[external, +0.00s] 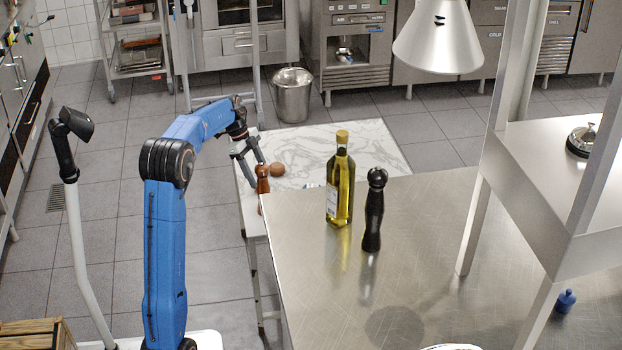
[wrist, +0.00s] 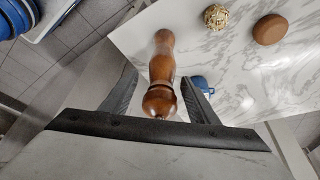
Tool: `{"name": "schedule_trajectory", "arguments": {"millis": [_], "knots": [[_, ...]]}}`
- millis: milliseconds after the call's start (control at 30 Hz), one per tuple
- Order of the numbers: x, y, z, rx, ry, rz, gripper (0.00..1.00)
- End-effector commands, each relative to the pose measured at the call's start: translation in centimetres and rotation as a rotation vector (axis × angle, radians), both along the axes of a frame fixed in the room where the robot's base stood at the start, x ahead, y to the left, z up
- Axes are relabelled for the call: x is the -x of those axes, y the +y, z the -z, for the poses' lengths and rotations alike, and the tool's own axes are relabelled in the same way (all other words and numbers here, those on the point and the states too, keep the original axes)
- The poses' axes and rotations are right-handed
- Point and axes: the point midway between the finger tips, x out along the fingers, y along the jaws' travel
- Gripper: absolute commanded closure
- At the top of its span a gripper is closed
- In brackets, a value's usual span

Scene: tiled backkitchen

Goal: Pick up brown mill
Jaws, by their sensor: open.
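The brown mill (external: 262,184) stands at the near left part of the white marble table in the external view. In the wrist view the brown mill (wrist: 162,72) has a glossy turned wooden body and lies between the two fingers. My gripper (external: 252,157) is open at the mill, with a finger on either side of it. In the wrist view my gripper (wrist: 160,85) shows gaps between the fingers and the mill. Whether a finger touches it cannot be told. The lower part of the mill is partly hidden in the external view by the steel counter's edge.
On the marble table (wrist: 275,75) are a brown rounded object (wrist: 270,29), a woven ball (wrist: 216,16) and a small blue item (wrist: 201,83). The steel counter (external: 310,280) in front holds an oil bottle (external: 340,190) and a black mill (external: 374,212). A lamp (external: 438,40) hangs above.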

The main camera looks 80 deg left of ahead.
Motion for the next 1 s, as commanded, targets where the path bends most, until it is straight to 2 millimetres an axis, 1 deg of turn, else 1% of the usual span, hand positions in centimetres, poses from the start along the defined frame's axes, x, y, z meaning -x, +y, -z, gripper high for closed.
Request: {"name": "schedule_trajectory", "arguments": {"millis": [167, 433, 533, 733, 933, 967, 1000], "knots": [[-0.3, -0.1, 1.1, 0.002, 0.000, 0.001, 0.45], [-1.4, -0.7, 4.4, 0.003, 0.001, 0.000, 0.45], [-1.5, -0.8, 5.0, 0.001, -0.001, -0.001, 0.45], [-1.6, -0.8, 5.0, 0.001, -0.001, -0.001, 0.45], [-1.5, -0.8, 5.0, 0.000, 0.000, -0.001, 0.93], [-1.5, -0.8, 5.0, 0.000, 0.000, -0.001, 0.98], [-1.5, -0.8, 5.0, 0.000, 0.000, -0.001, 0.98]]}}
